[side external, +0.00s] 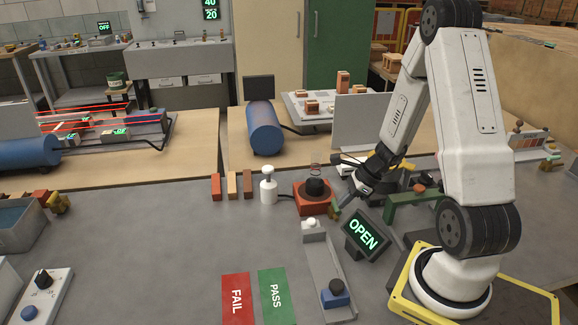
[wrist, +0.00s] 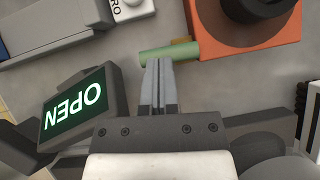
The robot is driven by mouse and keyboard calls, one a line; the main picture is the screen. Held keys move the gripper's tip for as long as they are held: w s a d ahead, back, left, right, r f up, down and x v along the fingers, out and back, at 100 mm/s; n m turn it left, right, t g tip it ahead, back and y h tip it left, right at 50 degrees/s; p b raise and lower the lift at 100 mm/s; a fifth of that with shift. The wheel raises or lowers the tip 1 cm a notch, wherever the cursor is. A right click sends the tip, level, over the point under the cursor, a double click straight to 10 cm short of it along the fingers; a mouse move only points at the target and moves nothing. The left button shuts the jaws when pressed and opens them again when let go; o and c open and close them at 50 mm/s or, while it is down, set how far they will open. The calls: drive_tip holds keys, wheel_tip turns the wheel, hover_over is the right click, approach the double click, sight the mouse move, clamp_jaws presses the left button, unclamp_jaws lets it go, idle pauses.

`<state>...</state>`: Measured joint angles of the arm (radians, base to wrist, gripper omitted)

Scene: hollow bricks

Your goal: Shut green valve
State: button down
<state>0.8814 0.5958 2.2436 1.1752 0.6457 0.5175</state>
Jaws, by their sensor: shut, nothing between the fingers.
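The green valve handle (wrist: 168,53) is a short green bar beside an orange-red box (wrist: 270,32) in the wrist view. In the side view the handle (side external: 337,212) is a small green spot at the right side of the orange-red box (side external: 312,205), partly hidden by my gripper. My gripper (wrist: 158,64) is shut and empty. Its fingertips are right at the handle's side, near its middle; I cannot tell whether they touch it. A tilted dark display (side external: 363,235) in front reads OPEN in green; it also shows in the wrist view (wrist: 75,113).
A black round part (side external: 316,187) tops the orange-red box. A white bottle (side external: 268,186) stands to its left. A grey rail unit (side external: 325,268) with a blue block (side external: 335,293) lies in front. A green bridge-shaped stand (side external: 415,207) is to the right. The grey table at left centre is mostly clear.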

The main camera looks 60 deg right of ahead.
drive_tip(key=shift+a+m, duration=0.1)
drive_tip(key=shift+m, duration=0.2)
drive_tip(key=shift+w+a+m+t+h, duration=0.1)
drive_tip(key=shift+a+m+t+h, duration=0.15)
drive_tip(key=shift+m+h, duration=0.3)
drive_tip(key=shift+w+a, duration=0.45)
drive_tip(key=shift+a, duration=0.1)
drive_tip(key=shift+w+a, duration=0.3)
drive_tip(key=shift+w, duration=0.4)
drive_tip(key=shift+d, duration=0.25)
drive_tip(key=shift+s+d, duration=0.1)
drive_tip(key=shift+d, duration=0.6)
drive_tip(key=shift+r, duration=0.15)
